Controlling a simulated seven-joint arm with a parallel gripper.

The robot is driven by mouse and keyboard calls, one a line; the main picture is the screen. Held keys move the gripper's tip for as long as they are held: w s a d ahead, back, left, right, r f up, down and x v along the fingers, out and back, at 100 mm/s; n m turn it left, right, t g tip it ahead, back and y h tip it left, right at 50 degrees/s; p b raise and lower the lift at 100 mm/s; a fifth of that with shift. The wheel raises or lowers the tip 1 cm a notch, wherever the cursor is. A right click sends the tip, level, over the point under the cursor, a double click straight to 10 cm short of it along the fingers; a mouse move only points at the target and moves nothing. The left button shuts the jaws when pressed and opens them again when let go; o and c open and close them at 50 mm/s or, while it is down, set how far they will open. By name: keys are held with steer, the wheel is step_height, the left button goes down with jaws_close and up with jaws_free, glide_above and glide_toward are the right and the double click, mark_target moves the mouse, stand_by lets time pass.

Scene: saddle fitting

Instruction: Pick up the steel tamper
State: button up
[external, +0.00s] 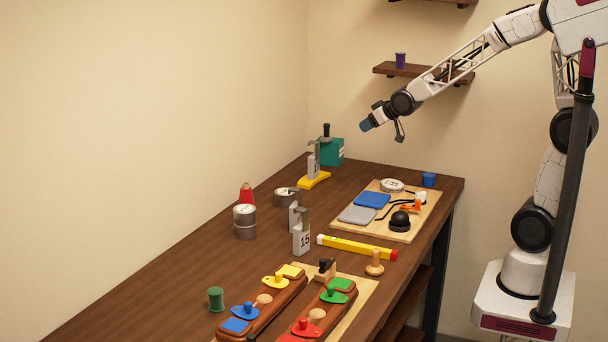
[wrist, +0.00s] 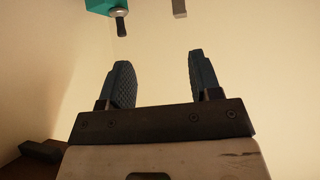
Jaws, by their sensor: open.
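What looks like the steel tamper (external: 326,130), a black upright handle over a steel disc, stands at the teal box (external: 332,151) near the table's far end. I cannot tell whether it rests on the box or just in front of it. In the wrist view, the black handle and steel disc (wrist: 121,20) show at the top edge beside the teal box (wrist: 99,5), partly cut off. My gripper (external: 366,125) is in the air above the table, right of the tamper. Its two dark fingers (wrist: 158,62) are apart with nothing between them.
A yellow-based stand (external: 314,181) with a grey block is just in front of the teal box. A wooden board (external: 418,217) with pads and a black knob lies to the right. Wall shelves (external: 424,73) are behind my arm. Several cans and blocks stand nearer.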

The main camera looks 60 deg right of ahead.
mark_target(327, 133)
steer(key=w+d+f+t, duration=0.3)
steer(key=w+d+f, duration=0.2)
steer(key=w+d, duration=0.3)
steer(key=w+d+f+t+h, duration=0.1)
steer(key=w+d+f+t, duration=0.2)
steer(key=w+d+f, duration=0.3)
steer(key=w+d, duration=0.2)
steer(key=w, duration=0.2)
steer(key=shift+t, duration=0.4)
steer(key=shift+w, duration=0.15)
steer(key=shift+w+d+f, duration=0.1)
steer(key=shift+w+d, duration=0.05)
steer(key=shift+w, duration=0.5)
steer(key=shift+w+d, duration=0.1)
steer(key=shift+w, duration=0.5)
steer(key=shift+w, duration=0.1)
steer(key=shift+w+d+f, duration=0.1)
steer(key=shift+w+d, duration=0.1)
steer(key=shift+w, duration=0.6)
steer(key=shift+w+d+r, duration=0.1)
steer(key=shift+w+d, duration=0.1)
steer(key=shift+w, duration=0.6)
steer(key=shift+w+d+f, duration=0.1)
steer(key=shift+w+d, duration=0.1)
steer(key=shift+w, duration=0.6)
jaws_close()
